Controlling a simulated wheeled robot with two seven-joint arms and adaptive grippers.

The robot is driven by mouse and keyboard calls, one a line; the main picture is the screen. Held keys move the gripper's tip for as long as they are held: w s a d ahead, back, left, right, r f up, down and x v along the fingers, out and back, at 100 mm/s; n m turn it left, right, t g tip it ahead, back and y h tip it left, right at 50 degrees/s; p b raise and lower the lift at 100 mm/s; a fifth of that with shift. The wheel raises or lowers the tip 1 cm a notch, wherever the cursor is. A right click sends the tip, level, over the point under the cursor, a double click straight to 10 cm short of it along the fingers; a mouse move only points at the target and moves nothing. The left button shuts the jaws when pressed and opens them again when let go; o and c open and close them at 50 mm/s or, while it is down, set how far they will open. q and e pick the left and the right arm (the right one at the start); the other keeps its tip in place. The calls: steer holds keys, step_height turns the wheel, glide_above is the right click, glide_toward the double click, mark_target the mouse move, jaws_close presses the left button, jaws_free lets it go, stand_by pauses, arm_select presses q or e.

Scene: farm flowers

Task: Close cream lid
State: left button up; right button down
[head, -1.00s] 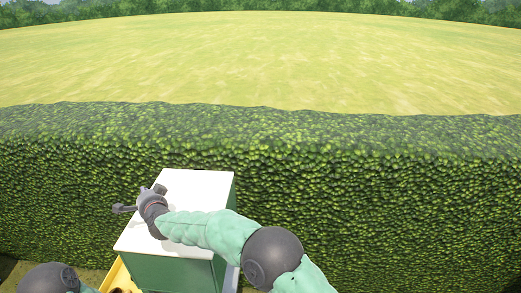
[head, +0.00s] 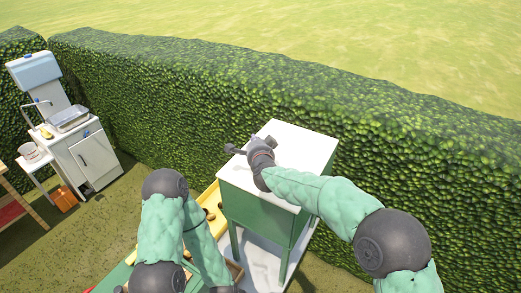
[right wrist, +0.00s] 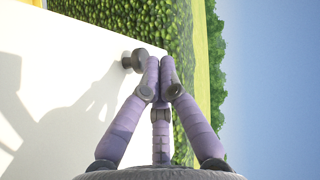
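The cream lid (head: 300,142) lies flat on top of a green box on legs (head: 262,212); no gap shows beneath it from here. My right gripper (head: 238,150) is over the lid's left part, its fingers pointing left in the head view. In the right wrist view its purple fingers (right wrist: 160,66) come together at the tips with nothing visible between them. A dark round knob (right wrist: 134,61) shows beside the tips against the cream surface (right wrist: 50,100). I cannot tell whether they touch. My left arm is folded low in the head view; its gripper is not clearly seen.
A yellow tray (head: 211,200) with small brown things stands left of the box. A tall hedge (head: 200,85) runs close behind. A sink cabinet (head: 88,155), an orange crate (head: 64,199) and a bucket (head: 31,153) stand far left. Grass between is clear.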

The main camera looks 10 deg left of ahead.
steer(key=v, duration=0.7)
steer(key=shift+s, duration=0.1)
steer(key=shift+s+d, duration=0.1)
